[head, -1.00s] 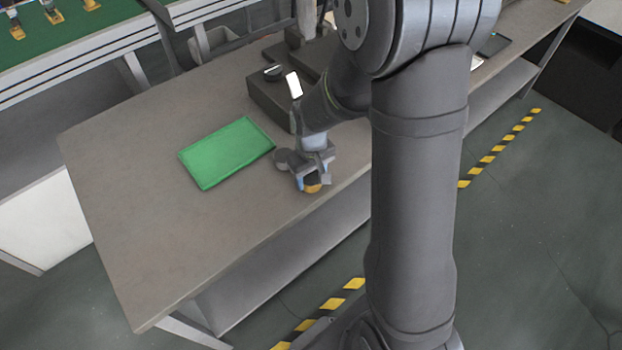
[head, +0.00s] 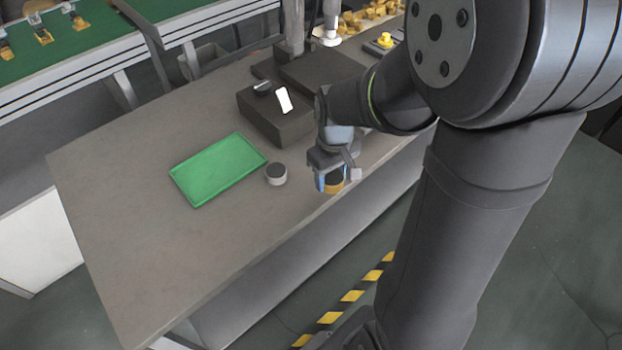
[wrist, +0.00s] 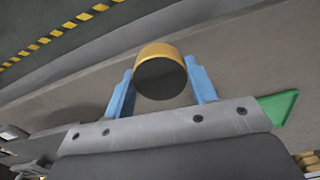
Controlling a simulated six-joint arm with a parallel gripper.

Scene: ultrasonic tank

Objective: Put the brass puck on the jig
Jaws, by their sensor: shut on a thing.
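The brass puck (head: 335,187), a short cylinder with a brass side and a dark face, is held between the blue fingers of my gripper (head: 330,180). In the wrist view the puck (wrist: 160,52) sits between the two fingertips, its dark face towards the camera. My gripper is shut on it, near the front edge of the grey bench (head: 150,250); any gap beneath is hard to judge. A dark plate with a yellow piece (head: 385,42) stands at the bench's far end, partly hidden by my arm. I cannot tell whether it is the jig.
A green tray (head: 217,170) lies on the bench left of my gripper. A grey cylinder with a dark top (head: 276,175) stands between them. A dark box with a white panel (head: 275,118) stands behind. Several brass pieces (head: 365,17) lie farther back. The bench's left part is clear.

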